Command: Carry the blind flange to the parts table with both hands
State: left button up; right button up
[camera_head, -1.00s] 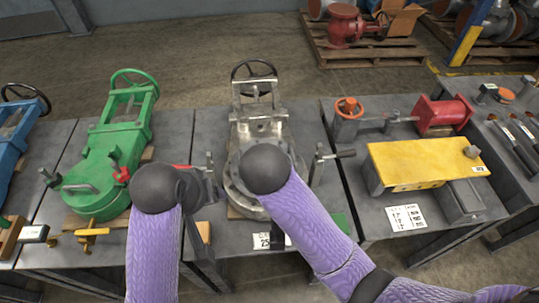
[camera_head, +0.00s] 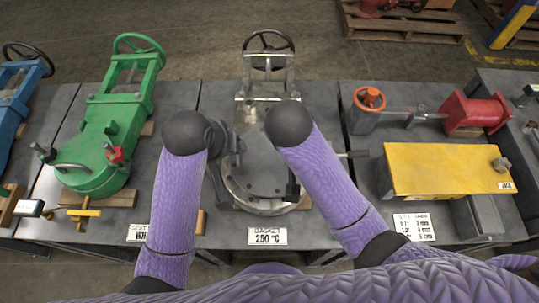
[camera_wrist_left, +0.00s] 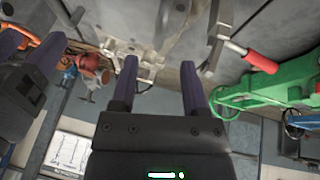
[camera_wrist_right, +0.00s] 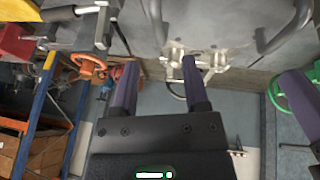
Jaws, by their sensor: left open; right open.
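The round grey blind flange (camera_head: 245,170) lies flat on the middle table, in front of the silver gate valve (camera_head: 265,80). My right forearm hides part of its right side. My left gripper (camera_head: 228,140) is above the flange's left edge, open and empty; its two parted fingers (camera_wrist_left: 160,72) show in the left wrist view. My right gripper, mostly hidden by its forearm in the head view, shows open and empty (camera_wrist_right: 160,72) in the right wrist view. Grey handle bars (camera_wrist_right: 155,22) show near it there. I cannot tell which table is the parts table.
A green valve (camera_head: 95,150) stands on the left table. The right table holds a yellow box (camera_head: 440,168) and a red-and-orange valve assembly (camera_head: 470,112). A red-gripped lever (camera_wrist_left: 262,62) shows in the left wrist view. A label card (camera_head: 267,236) is at the middle table's front edge.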

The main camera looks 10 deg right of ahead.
aim_at(262, 172)
pick_arm(q)
jog(key=x, duration=0.7)
jog(key=shift+w+d+f, duration=0.1)
jog(key=shift+w+f, duration=0.05)
jog(key=shift+f, duration=0.15)
pick_arm(e)
jog(key=x, duration=0.7)
jog(key=shift+w+d+f, duration=0.1)
jog(key=shift+f, duration=0.2)
pick_arm(q)
grip_shut()
pick_arm(e)
grip_shut()
pick_arm(q)
jog(key=shift+r, duration=0.1)
pick_arm(e)
jog(key=shift+r, duration=0.1)
